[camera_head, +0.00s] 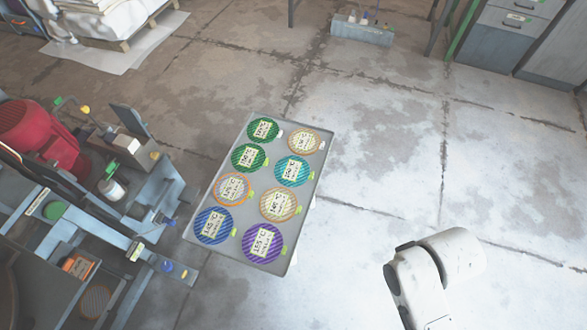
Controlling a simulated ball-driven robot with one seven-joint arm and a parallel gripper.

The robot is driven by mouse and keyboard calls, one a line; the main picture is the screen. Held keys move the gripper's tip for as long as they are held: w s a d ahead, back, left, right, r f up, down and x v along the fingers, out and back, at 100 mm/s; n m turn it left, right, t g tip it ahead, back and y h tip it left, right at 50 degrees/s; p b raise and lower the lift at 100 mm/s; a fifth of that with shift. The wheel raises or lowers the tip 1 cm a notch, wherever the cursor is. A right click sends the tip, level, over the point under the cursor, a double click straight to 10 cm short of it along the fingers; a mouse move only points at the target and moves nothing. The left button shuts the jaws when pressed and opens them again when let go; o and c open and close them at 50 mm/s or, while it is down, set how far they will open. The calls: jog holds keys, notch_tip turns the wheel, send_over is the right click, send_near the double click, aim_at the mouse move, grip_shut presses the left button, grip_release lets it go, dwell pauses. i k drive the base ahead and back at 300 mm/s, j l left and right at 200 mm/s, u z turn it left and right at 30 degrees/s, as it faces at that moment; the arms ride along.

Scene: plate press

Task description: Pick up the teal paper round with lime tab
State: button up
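The teal paper round (292,171) lies flat on a grey tray, in the right-hand column, second from the far end. It has stripes and a pale label with small print, and a small lime tab seems to show at its lower right edge. Nothing covers it. The grey tray (224,250) slants across the middle of the view. A white link of my arm shows at the lower right, apart from the tray. My gripper is not in view.
Several other striped rounds lie on the tray: green (249,157), orange (231,188), yellow (278,205), blue (212,225) and purple (264,243). A press with a red motor (38,135) stands close on the left. Concrete floor right of the tray is clear.

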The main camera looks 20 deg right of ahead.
aim_at(291, 171)
jog(key=u, duration=1.7)
jog(key=z, duration=0.55)
jog(key=i+l+z, duration=0.2)
jog(key=z, duration=0.2)
jog(key=i+l+z, duration=0.2)
jog(key=z, duration=0.25)
jog(key=i+z, duration=0.2)
jog(key=z, duration=0.2)
jog(key=i+l, duration=0.1)
jog(key=i, duration=0.15)
